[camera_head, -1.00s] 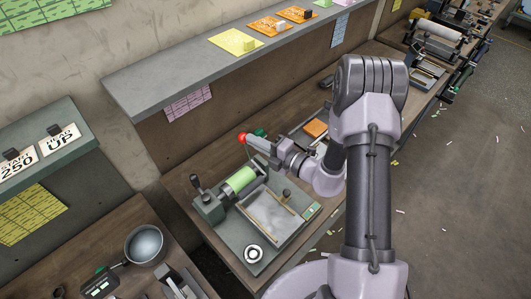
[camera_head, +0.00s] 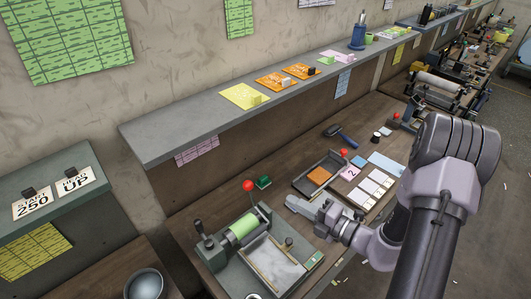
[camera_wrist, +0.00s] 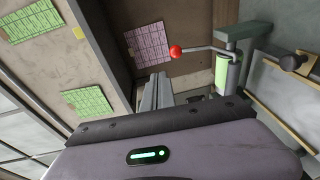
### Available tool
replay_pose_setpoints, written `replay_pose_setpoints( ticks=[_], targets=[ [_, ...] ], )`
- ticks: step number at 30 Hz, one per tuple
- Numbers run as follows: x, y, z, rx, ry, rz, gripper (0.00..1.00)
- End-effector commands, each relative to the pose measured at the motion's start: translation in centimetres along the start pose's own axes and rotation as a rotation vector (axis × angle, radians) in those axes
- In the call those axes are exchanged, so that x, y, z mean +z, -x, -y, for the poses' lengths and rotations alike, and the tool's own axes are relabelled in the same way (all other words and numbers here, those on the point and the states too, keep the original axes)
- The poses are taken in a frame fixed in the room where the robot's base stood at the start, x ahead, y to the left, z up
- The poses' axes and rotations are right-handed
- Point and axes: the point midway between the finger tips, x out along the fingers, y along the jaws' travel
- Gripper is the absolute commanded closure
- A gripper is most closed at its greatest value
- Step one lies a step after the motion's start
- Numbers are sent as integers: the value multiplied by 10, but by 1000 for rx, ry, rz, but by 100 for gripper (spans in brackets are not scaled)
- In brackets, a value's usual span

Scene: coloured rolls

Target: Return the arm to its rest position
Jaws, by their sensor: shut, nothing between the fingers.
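My arm (camera_head: 430,220) reaches in from the lower right in the head view. My gripper (camera_head: 292,203) is shut and empty, held above the bench, to the right of the machine with the green roll. Its fingers also show in the wrist view (camera_wrist: 154,95). The green roll (camera_head: 242,226) sits in a grey machine (camera_head: 223,253) with a red-knobbed lever (camera_head: 248,187). In the wrist view, the red knob (camera_wrist: 176,51) and green roll (camera_wrist: 221,74) are beyond the gripper and to its right.
A tray (camera_head: 309,176) with an orange block, several cards (camera_head: 369,188) and a dark-headed tool (camera_head: 341,135) lie on the bench behind the gripper. A long shelf (camera_head: 190,131) carries yellow and orange cards. A round pan (camera_head: 144,284) stands at the lower left.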

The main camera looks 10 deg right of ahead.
Motion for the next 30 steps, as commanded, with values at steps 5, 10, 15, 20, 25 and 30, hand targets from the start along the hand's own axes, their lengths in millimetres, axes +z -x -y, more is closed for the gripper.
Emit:
replay_pose_setpoints(
  ticks=[5,10,15,20,25,30],
  targets=[
    [-62,-18,-26,-14,413,-291,100],
    [-182,12,-21,26,1398,-900,100],
    [-208,72,9,127,2399,-1416,100],
    [-191,99,4,-125,-2433,1376,100],
    [-182,108,-8,-97,-2234,1256,100],
    [-182,108,-10,-96,-2234,1257,100]
  ],
)
